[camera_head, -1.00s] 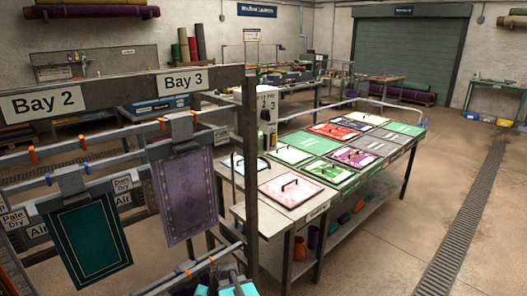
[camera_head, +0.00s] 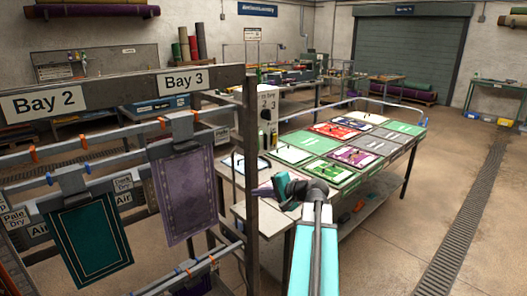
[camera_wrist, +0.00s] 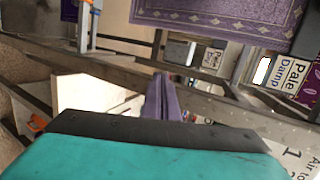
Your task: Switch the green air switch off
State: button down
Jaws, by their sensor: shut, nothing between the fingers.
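I cannot make out a green air switch in either view. A pale control box (camera_head: 267,118) with the numbers 2 and 3 and a dark knob stands behind the rack post in the head view. In the wrist view, part of a pale panel (camera_wrist: 292,150) reading "Air to" and "1" shows at the lower right, partly cut off. My gripper (camera_head: 264,191) is shut and empty, in front of the control box and over the near end of the table. Its purple fingers (camera_wrist: 164,98) point away from the camera in the wrist view, apart from that panel.
A rack with a teal rug (camera_head: 90,240) and a purple rug (camera_head: 184,190) stands at left, its upright post (camera_head: 247,170) close to my gripper. The long table holds several rug samples (camera_head: 350,157). The floor at right (camera_head: 420,205) is clear.

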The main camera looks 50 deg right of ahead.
jog(key=s+d+r+m+t+h, duration=0.1)
jog(key=s+d+r, duration=0.2)
jog(key=r, duration=0.4)
jog(key=s+d+r+t+h, duration=0.1)
jog(key=s+d+r, duration=0.3)
jog(key=r, duration=0.4)
jog(key=shift+s+d+m+t+h, duration=0.2)
jog(key=shift+d+m+t+h, duration=0.1)
jog(key=shift+d+m+t, duration=0.15)
jog(key=shift+w, duration=0.1)
jog(key=w+f+p, duration=0.1)
jog(key=w+p, duration=0.1)
jog(key=w, duration=0.5)
jog(key=w+d+f+p, duration=0.1)
jog(key=w+p, duration=0.2)
jog(key=w, duration=0.3)
jog(key=shift+w+f, duration=0.25)
jog(key=shift+w, duration=0.1)
